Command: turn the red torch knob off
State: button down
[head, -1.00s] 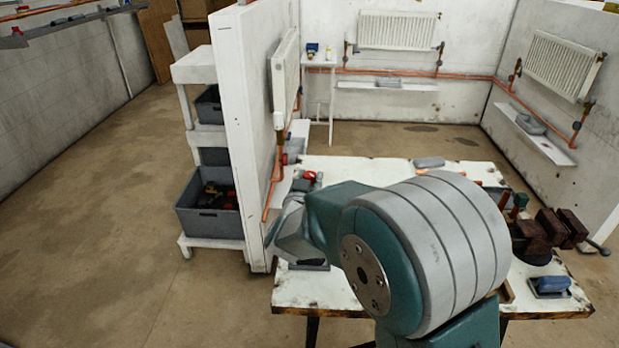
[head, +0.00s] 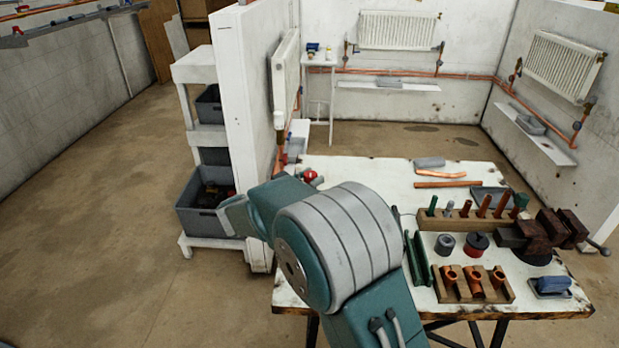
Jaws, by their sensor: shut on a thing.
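A small red part (head: 309,175) shows at the back left edge of the workbench (head: 345,171), just above my arm. It may be the red torch knob, but it is too small to tell, and its setting cannot be read. The torch body cannot be made out. My arm crosses the left part of the bench, and its grey far end reaches over the bench's left side in front of the shelf unit. My gripper's fingers do not show, so what they hold cannot be seen.
A wooden rack (head: 455,221) of copper and green pieces, a fitting block (head: 503,287), a dark red vise (head: 549,232) and a blue-and-grey item (head: 551,286) occupy the bench's right side. A white partition (head: 249,110) and grey crate (head: 203,217) stand left.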

dwell(0.4)
jog(key=shift+c, duration=1.4)
grip_release()
jog(key=v, duration=1.2)
jog(key=shift+w+a, duration=0.1)
